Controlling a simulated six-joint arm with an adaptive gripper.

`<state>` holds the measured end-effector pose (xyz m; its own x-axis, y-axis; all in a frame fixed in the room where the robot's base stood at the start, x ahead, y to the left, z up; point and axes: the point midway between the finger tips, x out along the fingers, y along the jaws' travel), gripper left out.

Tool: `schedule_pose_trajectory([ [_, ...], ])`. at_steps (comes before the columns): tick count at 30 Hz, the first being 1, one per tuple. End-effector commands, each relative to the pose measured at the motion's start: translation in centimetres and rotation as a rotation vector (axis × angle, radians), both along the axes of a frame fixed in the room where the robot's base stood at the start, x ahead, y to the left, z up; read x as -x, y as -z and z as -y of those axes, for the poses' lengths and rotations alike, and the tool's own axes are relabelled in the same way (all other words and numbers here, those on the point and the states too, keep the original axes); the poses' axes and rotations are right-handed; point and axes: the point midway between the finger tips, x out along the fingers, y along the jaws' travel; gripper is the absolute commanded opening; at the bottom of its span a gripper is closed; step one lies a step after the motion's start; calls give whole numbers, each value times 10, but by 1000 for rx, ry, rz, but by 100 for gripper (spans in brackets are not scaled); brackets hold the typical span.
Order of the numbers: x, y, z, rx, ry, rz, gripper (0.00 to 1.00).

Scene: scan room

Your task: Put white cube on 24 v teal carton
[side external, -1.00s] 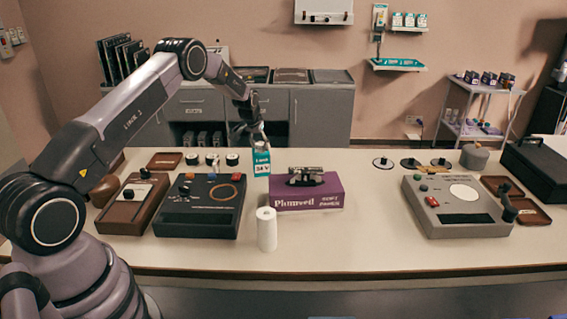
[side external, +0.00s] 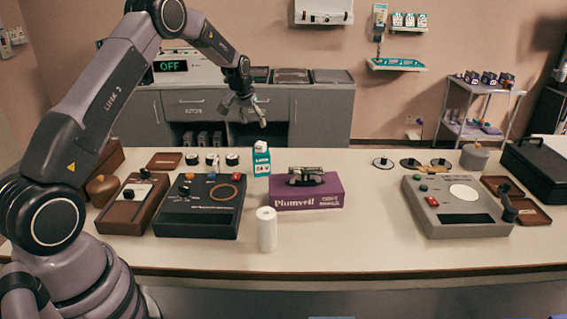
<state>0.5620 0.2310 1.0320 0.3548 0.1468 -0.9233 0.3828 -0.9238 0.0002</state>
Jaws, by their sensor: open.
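The teal carton (side external: 262,165) stands upright on the table, left of the purple box. The small white cube (side external: 260,145) sits on top of the carton, touching it. My gripper (side external: 244,117) is open and empty, with its fingers spread. It hangs above and slightly left of the cube in the picture, clear of it.
The purple box (side external: 306,198) with a dark device (side external: 306,176) on it stands right of the carton. A white roll (side external: 266,230) stands in front. A dark console (side external: 201,207) lies to the left and a grey console (side external: 456,208) to the right.

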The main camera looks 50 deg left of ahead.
Motion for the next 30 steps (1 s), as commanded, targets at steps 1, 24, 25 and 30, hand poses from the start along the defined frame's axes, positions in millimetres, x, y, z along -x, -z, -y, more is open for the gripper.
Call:
schedule_pose_trajectory([
  [1,2,-6,1,0,0,0,58],
  [24,269,-232,197,-19,276,72,58],
  [25,286,-233,203,-19,291,76,58],
  [30,366,-220,224,-20,355,89,58],
])
